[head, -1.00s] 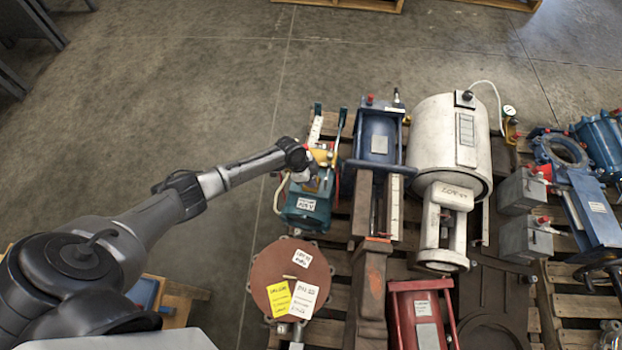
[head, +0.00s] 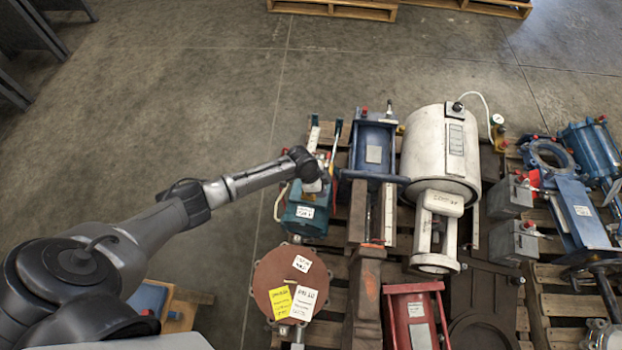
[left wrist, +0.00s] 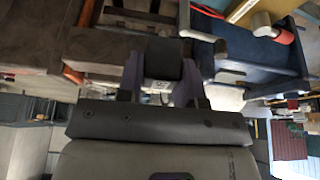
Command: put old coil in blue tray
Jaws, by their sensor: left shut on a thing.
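My left gripper (head: 321,178) is over the teal machine at the left edge of the pallet goods, its fingertips mostly hidden by its own wrist in the head view. In the left wrist view the left gripper (left wrist: 161,82) is shut on a small dark block, which I take to be the old coil (left wrist: 162,58). I cannot tell whether the coil is clear of the machine. A blue surface, probably the blue tray (head: 148,299), shows on a wooden stand at lower left, partly hidden by my arm. My right gripper is not in view.
The teal machine (head: 306,213) has upright bars close to my gripper. A blue press frame (head: 373,140) and a white tank (head: 437,150) stand to its right. A round brown flange (head: 268,272) lies nearer. The floor left of the pallet is clear.

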